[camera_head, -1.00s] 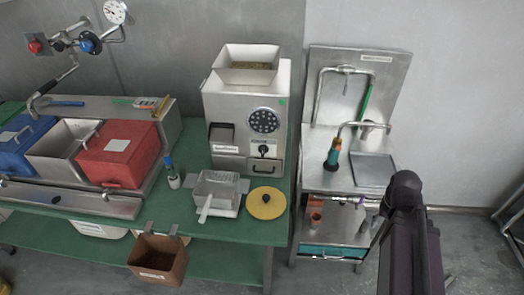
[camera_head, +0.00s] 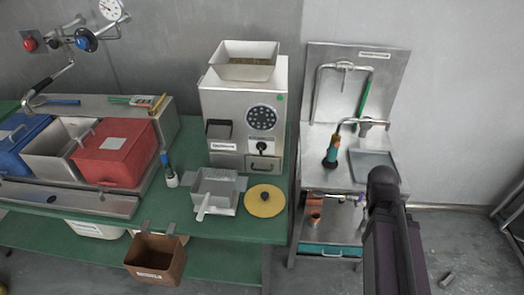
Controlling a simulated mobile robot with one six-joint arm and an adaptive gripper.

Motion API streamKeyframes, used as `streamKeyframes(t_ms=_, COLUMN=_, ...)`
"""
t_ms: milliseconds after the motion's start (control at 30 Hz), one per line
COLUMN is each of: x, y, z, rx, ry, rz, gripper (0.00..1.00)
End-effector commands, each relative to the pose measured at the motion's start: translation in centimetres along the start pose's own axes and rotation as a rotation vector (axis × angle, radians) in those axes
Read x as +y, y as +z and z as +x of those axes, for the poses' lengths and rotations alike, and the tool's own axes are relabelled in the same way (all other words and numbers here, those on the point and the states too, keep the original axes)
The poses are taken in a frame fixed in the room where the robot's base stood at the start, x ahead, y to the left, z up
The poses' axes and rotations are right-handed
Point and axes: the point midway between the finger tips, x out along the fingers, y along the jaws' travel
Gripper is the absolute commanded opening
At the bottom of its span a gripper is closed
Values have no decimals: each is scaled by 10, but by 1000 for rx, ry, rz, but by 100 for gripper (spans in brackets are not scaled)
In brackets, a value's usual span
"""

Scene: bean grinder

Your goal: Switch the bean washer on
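I cannot read a label that names the bean washer. A steel unit (camera_head: 150,102) on the left of the green table holds a blue bin (camera_head: 25,143), an open steel bin (camera_head: 62,146) and a red lidded bin (camera_head: 118,152). Above it on the wall are a red knob (camera_head: 30,44), a blue knob (camera_head: 86,40), a gauge (camera_head: 111,9) and a bent pipe. A steel machine (camera_head: 242,115) with a hopper, a round dark panel and a dark knob (camera_head: 261,146) stands at the middle. My dark arm rises at the lower right; my gripper is not in view.
A steel sink stand (camera_head: 357,60) with a tap and a green-handled tool (camera_head: 331,152) stands right of the table. A brown box (camera_head: 156,259) hangs there. Floor at right is mostly clear.

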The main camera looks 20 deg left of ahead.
Motion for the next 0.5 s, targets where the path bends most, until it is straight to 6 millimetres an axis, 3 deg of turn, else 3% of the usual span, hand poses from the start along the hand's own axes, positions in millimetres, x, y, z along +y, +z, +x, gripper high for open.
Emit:
streamKeyframes(t_ms=200, x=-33, y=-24, z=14, rx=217, ry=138, rz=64, gripper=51)
streamKeyframes(t_ms=500, x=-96, y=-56, z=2, rx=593, ry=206, rz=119, gripper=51)
